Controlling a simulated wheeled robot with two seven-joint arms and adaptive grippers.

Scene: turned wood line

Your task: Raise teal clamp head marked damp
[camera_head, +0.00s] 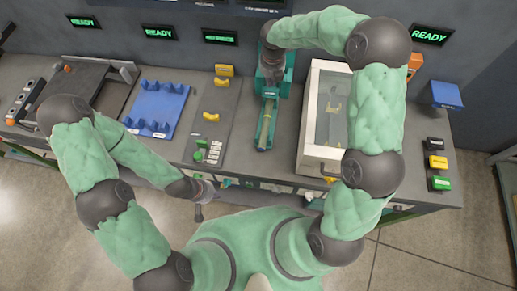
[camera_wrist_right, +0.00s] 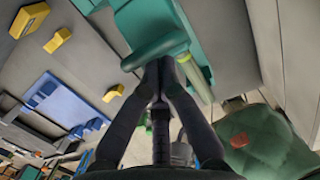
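The teal clamp (camera_head: 288,75) stands at the back middle of the bench, with a long teal bed (camera_head: 266,122) running toward the front. No damp marking is readable. In the right wrist view, the teal clamp head's rounded bar (camera_wrist_right: 153,52) crosses right at my fingertips. My right gripper (camera_wrist_right: 162,62) has its fingertips drawn together at this bar and appears shut on it. In the head view, my right arm arches over the bench and its wrist hides much of the clamp head. My left gripper (camera_head: 198,214) hangs at the bench's front edge, apart from the clamp; its fingers are too small to read.
A pale-framed glazed case (camera_head: 309,125) stands right of the clamp. A blue tray (camera_head: 157,108) and yellow blocks (camera_head: 211,117) lie left. Lit READY signs (camera_head: 159,32) line the wall.

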